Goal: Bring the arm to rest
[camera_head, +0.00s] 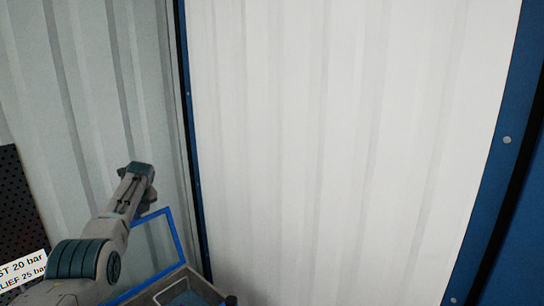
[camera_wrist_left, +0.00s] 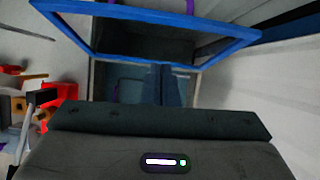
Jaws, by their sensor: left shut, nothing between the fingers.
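My left arm (camera_head: 112,228) comes in from the lower left of the head view, and its wrist end (camera_head: 137,178) is raised in front of the corrugated wall. The fingers are hard to make out there. In the left wrist view my left gripper (camera_wrist_left: 166,88) shows as two dark fingers close together, shut and empty. They lie over a bin-like opening below a blue frame (camera_wrist_left: 110,17). The blue frame also shows in the head view (camera_head: 178,232), behind and right of the arm. My right gripper is not in view.
White corrugated wall (camera_head: 340,130) with blue posts (camera_head: 493,185) fills most of the head view. A black perforated panel (camera_head: 16,205) and a pressure sign (camera_head: 22,270) stand at the left. Red and orange parts (camera_wrist_left: 62,92) lie left in the wrist view.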

